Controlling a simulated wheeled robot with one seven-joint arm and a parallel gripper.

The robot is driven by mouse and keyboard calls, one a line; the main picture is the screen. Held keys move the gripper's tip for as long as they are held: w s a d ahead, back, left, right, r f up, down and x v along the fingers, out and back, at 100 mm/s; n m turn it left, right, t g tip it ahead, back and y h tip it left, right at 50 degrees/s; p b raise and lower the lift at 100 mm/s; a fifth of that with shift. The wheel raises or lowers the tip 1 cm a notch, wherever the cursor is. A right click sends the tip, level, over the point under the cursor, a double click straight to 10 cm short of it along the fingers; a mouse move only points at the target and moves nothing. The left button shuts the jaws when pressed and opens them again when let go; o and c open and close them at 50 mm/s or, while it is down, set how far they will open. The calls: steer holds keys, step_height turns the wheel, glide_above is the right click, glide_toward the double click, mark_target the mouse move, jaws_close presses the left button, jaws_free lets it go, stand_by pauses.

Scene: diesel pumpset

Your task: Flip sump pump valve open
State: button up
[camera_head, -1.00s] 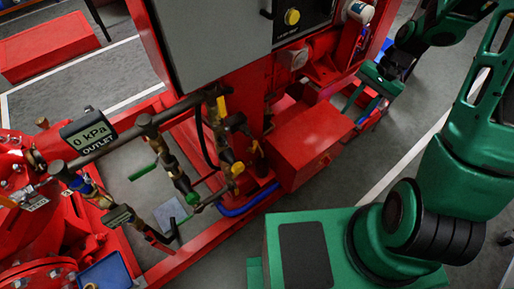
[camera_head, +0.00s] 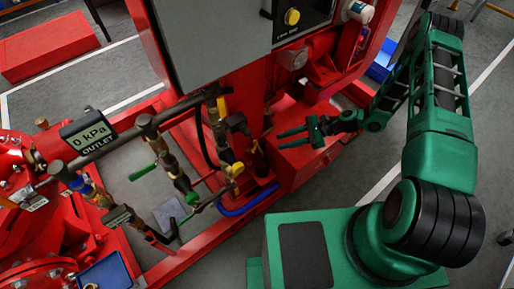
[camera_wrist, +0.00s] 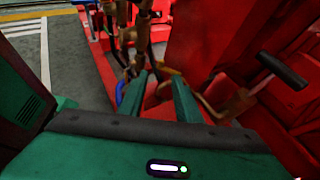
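My gripper (camera_head: 279,142) reaches in from the right in the head view. Its two green fingers are apart, with nothing seen between them. They point left toward the brass and dark pipework, with a gap to the valves. In the wrist view the open gripper (camera_wrist: 160,78) faces blurred pipes.
A red box (camera_head: 300,160) lies beneath my gripper. A grey cabinet (camera_head: 205,45) stands behind the pipes. A blue hose (camera_head: 250,202) curves low near the valves. A black-handled lever (camera_wrist: 283,70) shows at right in the wrist view.

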mark_target(254, 149)
steer(key=shift+a+f+m+t+y, duration=0.35)
steer(key=shift+a+f, duration=0.25)
steer(key=shift+a, duration=0.2)
steer(key=x, duration=1)
steer(key=shift+f, duration=0.15)
